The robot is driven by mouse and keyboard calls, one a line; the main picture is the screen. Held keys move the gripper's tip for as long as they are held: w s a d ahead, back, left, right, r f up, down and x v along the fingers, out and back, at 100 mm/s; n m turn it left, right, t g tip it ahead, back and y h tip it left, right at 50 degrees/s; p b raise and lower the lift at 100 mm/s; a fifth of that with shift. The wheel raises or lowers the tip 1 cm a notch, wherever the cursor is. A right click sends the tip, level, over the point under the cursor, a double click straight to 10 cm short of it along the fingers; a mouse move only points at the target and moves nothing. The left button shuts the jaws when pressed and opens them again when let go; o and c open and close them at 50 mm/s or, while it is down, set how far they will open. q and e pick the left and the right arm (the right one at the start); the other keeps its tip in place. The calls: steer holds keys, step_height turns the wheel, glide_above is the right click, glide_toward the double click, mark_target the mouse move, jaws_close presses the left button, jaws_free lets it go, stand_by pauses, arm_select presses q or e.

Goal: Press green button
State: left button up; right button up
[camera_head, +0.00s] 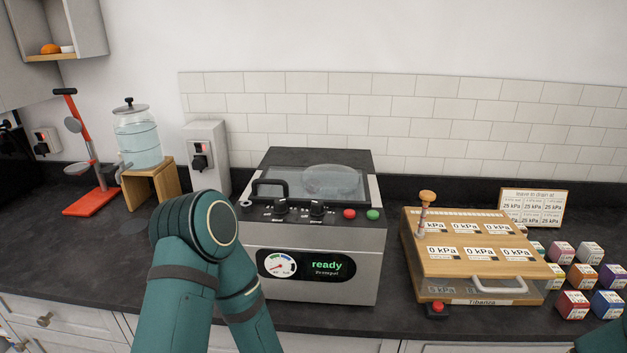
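The green button (373,215) is a small round button on the right of the sloped front panel of a grey machine (340,238). A red button (349,213) sits just left of it. The machine's display (326,265) reads "ready" in green, beside a round gauge (279,264). Its lid (325,182) is down. My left arm stands bent in front of the machine's left side, and its gripper is out of view. Only a sliver of my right arm shows at the bottom right corner, with its gripper out of view. Nothing touches the green button.
Right of the machine is a wooden box (464,268) with "0 kPa" labels, a handle and a red button (438,307). Several coloured cubes (572,304) and a sign (531,206) stand beyond. A water dispenser (138,136) and red press (88,201) stand left.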

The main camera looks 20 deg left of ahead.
arm_select(q)
jaws_close()
stand_by(1.0)
